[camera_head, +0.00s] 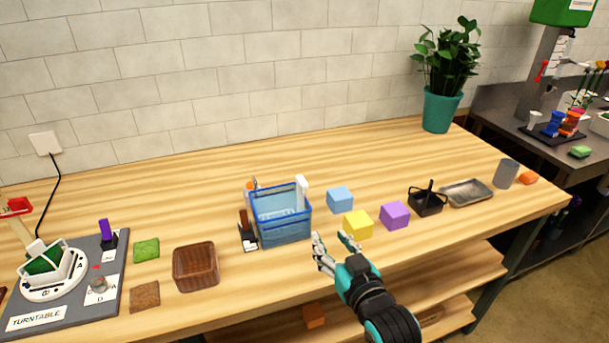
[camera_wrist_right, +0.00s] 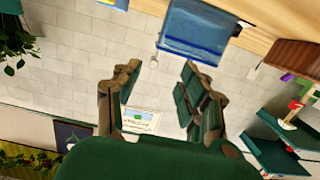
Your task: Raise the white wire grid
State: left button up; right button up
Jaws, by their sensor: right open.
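A blue see-through bin (camera_head: 283,232) stands on the wooden table, with a white upright handle-like piece (camera_head: 302,188) at its right side. A pale surface shows inside the bin; I cannot make out clearly whether it is the white wire grid. The bin also shows at the top of the right wrist view (camera_wrist_right: 195,35). My right gripper (camera_head: 334,241) is open and empty, in front of the bin and to its right, apart from it. Its spread fingers also show in the right wrist view (camera_wrist_right: 161,72). My left gripper is not in view.
Blue (camera_head: 340,200), yellow (camera_head: 358,225) and purple (camera_head: 395,215) blocks lie right of the bin. A black basket (camera_head: 426,203) and metal tray (camera_head: 467,193) are farther right. A brown bowl (camera_head: 196,267) and turntable board (camera_head: 108,300) are left. The table's back is mostly clear.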

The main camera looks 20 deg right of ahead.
notch_tip(320, 180, up, 3)
jog(key=w+t, duration=0.1)
jog(key=p, duration=0.3)
send_near(301, 179)
jog(key=w, duration=1)
jog(key=shift+a+f, duration=0.1)
jog(key=shift+f, duration=0.15)
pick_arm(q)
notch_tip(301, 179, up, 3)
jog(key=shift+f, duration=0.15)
pick_arm(e)
grip_shut()
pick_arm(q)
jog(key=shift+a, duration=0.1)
pick_arm(e)
jog(key=shift+r, duration=0.1)
